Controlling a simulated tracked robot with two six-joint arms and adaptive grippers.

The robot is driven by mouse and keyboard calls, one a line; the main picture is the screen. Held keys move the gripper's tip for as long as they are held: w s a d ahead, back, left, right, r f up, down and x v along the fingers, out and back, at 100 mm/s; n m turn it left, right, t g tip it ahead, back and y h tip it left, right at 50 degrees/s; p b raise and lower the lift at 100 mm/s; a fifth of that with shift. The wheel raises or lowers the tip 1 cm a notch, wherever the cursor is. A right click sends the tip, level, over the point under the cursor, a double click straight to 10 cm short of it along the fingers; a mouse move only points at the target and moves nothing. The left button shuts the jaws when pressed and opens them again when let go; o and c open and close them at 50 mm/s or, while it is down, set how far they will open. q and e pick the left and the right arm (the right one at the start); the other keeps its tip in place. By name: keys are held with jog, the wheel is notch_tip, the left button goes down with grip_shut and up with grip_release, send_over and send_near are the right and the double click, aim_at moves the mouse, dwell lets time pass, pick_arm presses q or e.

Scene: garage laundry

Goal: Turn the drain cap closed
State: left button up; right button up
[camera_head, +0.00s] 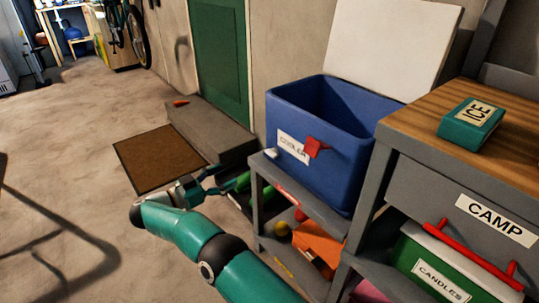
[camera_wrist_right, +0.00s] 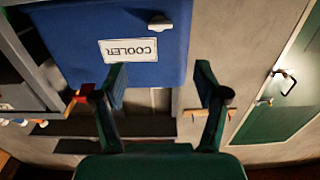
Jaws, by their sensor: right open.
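The blue cooler (camera_head: 325,184) stands on a grey shelf with its white lid (camera_head: 393,45) raised. A small white drain cap (camera_head: 271,154) sits low on its front, by the COOLER label. In the right wrist view, the cooler (camera_wrist_right: 60,50) appears upside down and the cap (camera_wrist_right: 160,22) is beyond the fingertips. My right gripper (camera_head: 228,180) is open and empty, to the left of and below the cap, apart from it. Its two fingers (camera_wrist_right: 160,85) are spread wide in the wrist view. Whether the cap is closed I cannot tell. My left gripper is out of view.
A red latch (camera_head: 313,147) projects from the cooler's front. The shelf unit (camera_head: 262,195) holds an orange item (camera_head: 318,243) below. A teal ICE box (camera_head: 472,123) lies on the wooden top at right. A step (camera_head: 215,135) and brown mat (camera_head: 155,160) are left, with open floor beyond.

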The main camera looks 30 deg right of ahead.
aim_at(269, 155)
jog(key=d+b, duration=0.1)
jog(key=d, duration=0.3)
jog(key=d+b, duration=0.1)
jog(key=d, duration=0.4)
jog(key=w+d+b, duration=0.1)
jog(key=d+b, duration=0.1)
jog(key=d, duration=0.3)
jog(key=shift+w+d+f, duration=0.1)
jog(key=shift+d, duration=0.1)
jog(key=shift+w+d, duration=0.1)
jog(key=shift+d, duration=0.7)
